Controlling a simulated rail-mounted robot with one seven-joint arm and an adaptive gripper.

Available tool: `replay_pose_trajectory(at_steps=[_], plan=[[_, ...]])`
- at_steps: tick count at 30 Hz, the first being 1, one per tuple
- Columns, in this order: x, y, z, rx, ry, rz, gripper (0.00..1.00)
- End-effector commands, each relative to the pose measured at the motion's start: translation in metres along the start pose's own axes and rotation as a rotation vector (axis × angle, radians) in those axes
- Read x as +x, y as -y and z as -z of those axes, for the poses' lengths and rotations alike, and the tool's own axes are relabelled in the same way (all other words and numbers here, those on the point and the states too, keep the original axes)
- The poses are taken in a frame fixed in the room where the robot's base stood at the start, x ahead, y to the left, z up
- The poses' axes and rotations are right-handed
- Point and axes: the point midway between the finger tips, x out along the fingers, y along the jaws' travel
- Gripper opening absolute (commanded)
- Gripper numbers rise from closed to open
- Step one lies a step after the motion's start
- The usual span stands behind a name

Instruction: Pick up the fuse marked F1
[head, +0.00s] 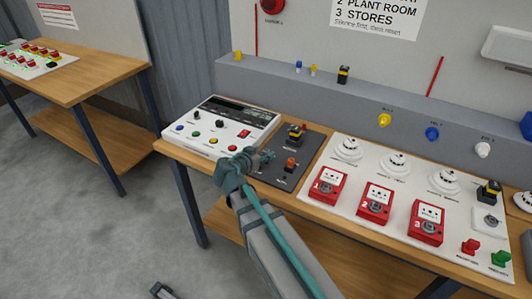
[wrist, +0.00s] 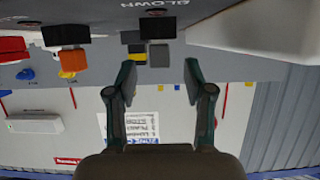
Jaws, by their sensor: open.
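My gripper (head: 262,160) is open and empty, beside the dark panel (head: 272,181) on the bench in the head view. In the wrist view its two fingers (wrist: 159,76) stand apart, with dark block-shaped parts beyond them, one black (wrist: 158,28) and one grey (wrist: 159,55). A label there reads "BLOWN". No F1 marking is legible in either view, so I cannot tell which part is the fuse marked F1.
A white console (head: 205,146) with buttons stands left of the panel. To the right a white board (head: 336,201) carries red numbered boxes (head: 375,204) and round white detectors (head: 396,164). A grey ledge (head: 270,85) runs behind. A second table (head: 95,77) stands far left.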

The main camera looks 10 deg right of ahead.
Motion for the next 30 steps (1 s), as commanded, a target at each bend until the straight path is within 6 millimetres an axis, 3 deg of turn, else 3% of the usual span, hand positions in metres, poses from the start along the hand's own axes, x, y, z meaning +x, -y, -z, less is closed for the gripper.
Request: replay_pose_trajectory(at_steps=[6,16,24,30], plan=[[0.028,0.0,0.004,-0.001,0.0,-0.001,0.52],[0.033,0.0,0.001,-0.001,-0.001,0.001,0.52],[0.033,0.0,0.001,-0.001,0.0,0.001,0.07],[0.033,0.0,0.002,-0.001,-0.001,0.001,0.04]])
